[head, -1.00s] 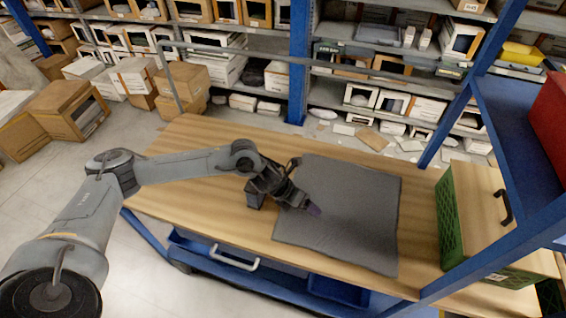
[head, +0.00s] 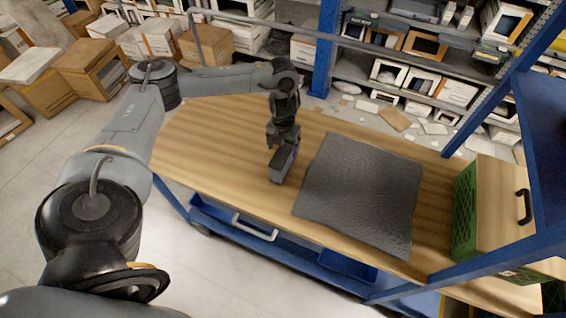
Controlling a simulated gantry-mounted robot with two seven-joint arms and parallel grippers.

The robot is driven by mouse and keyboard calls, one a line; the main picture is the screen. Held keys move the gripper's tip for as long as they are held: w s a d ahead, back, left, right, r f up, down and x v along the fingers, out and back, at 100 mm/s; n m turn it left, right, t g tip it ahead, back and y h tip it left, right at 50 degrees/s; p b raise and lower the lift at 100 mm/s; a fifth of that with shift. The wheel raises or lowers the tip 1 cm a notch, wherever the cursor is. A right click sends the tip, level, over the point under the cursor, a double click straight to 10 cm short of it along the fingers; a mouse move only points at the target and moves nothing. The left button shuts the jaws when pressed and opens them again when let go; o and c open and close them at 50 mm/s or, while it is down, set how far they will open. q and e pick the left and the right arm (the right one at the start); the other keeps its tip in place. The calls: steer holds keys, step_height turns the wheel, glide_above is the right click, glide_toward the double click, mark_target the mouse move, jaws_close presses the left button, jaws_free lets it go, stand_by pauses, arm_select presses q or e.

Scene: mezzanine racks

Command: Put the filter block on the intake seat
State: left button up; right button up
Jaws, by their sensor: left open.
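A small dark grey block (head: 282,166), which looks like the filter block, lies on the wooden bench top left of a dark grey mat. My left gripper (head: 282,146) points down at the block's far end, its fingers open. Whether the fingers touch the block I cannot tell, and they partly hide it. I cannot make out a distinct intake seat in this view. My right gripper is out of view.
Racks with boxes stand behind, and loose boxes (head: 90,65) on the floor.

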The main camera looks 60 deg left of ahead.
mark_target(283, 152)
arm_select(q)
steer(key=shift+f, duration=2.75)
steer(key=shift+a, duration=0.1)
steer(key=c, duration=1.2)
steer(key=shift+r, duration=0.2)
